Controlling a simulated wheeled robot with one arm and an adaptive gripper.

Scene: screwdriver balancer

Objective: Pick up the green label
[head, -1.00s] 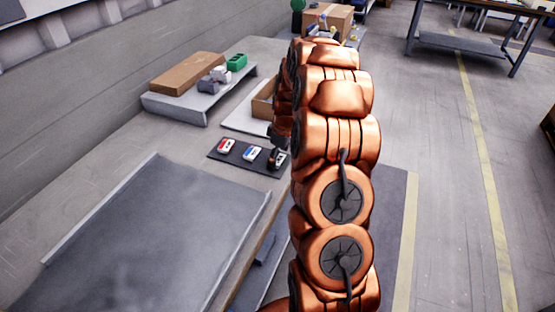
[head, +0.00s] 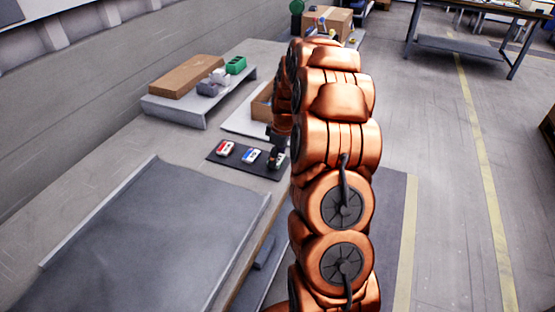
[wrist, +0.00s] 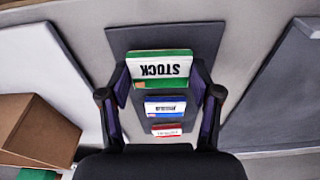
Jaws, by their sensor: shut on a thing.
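The green label (wrist: 160,64), a block with a white face reading STOCK, is between the fingers of my gripper (wrist: 160,76) in the wrist view. My gripper is shut on it, one finger at each side. In the head view my gripper (head: 274,158) is at the right end of the dark mat (head: 243,168) and mostly hides the label. Whether the label is clear of the mat is hard to tell.
A blue label (head: 251,156) and a red label (head: 225,149) lie on the mat to the left. A grey tray (head: 150,240) lies in front. An open cardboard box (wrist: 38,130) is beside the mat.

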